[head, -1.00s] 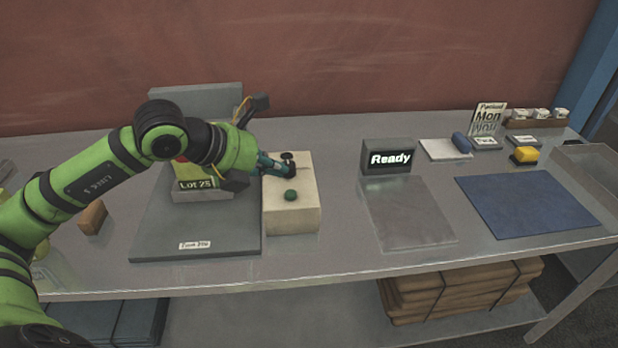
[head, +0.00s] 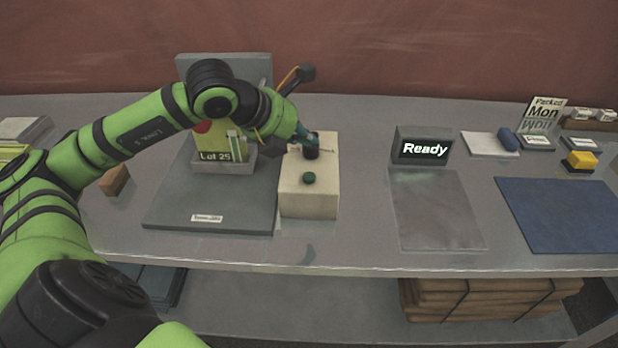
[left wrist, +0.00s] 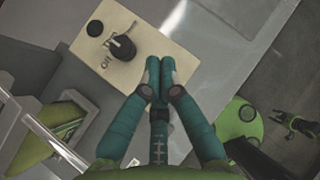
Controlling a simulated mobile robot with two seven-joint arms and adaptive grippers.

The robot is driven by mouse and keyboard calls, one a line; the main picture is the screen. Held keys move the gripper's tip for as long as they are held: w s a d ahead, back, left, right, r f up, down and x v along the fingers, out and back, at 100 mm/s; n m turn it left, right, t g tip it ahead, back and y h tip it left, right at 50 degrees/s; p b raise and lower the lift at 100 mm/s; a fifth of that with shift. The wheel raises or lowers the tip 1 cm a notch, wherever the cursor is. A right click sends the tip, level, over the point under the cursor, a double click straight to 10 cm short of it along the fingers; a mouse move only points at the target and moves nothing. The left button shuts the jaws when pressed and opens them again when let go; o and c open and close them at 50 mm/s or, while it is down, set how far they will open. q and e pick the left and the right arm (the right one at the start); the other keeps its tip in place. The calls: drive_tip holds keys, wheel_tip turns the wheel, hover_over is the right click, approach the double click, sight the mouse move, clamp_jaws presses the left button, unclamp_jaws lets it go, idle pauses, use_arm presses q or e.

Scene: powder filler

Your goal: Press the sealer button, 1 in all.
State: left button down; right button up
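A cream box (head: 325,190) stands on the bench with a round green button (head: 309,178) on top, toward its front. A black knob (head: 311,152) sits behind the button. The box also shows in the left wrist view (left wrist: 150,40), with the knob (left wrist: 122,47) and a dark round button (left wrist: 95,28). My left gripper (head: 304,138) is over the back of the box, close to the knob and behind the button. In the left wrist view its teal fingertips (left wrist: 160,68) are together and empty, near the box's edge.
Left of the box is a grey stand (head: 205,207) with a "Lot 25" holder (head: 222,165). To the right are a "Ready" display (head: 424,148), a grey plate (head: 437,210) and a blue mat (head: 565,215). The bench front is clear.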

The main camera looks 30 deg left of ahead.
use_arm(q)
drive_tip(key=b, duration=0.2)
hover_over(307, 177)
wheel_tip(307, 177, down, 4)
drive_tip(key=shift+f, duration=0.25)
drive_tip(key=shift+f+b, duration=0.85)
drive_tip(key=shift+b, duration=0.25)
drive_tip(key=shift+f, duration=0.2)
use_arm(e)
drive_tip(key=shift+g, duration=0.3)
drive_tip(key=f, duration=0.1)
drive_tip(key=s+f, duration=0.1)
drive_tip(key=f, duration=0.1)
drive_tip(key=s+d+f, duration=0.1)
drive_tip(key=f, duration=0.1)
drive_tip(key=shift+f, duration=0.2)
drive_tip(key=shift+w+a, duration=0.25)
drive_tip(key=shift+w, duration=0.2)
use_arm(q)
drive_tip(key=shift+b, duration=0.35)
use_arm(e)
drive_tip(key=shift+f, duration=0.1)
use_arm(q)
drive_tip(key=shift+f+b, duration=0.4)
drive_tip(key=shift+b, duration=0.2)
use_arm(e)
drive_tip(key=shift+f, duration=0.6)
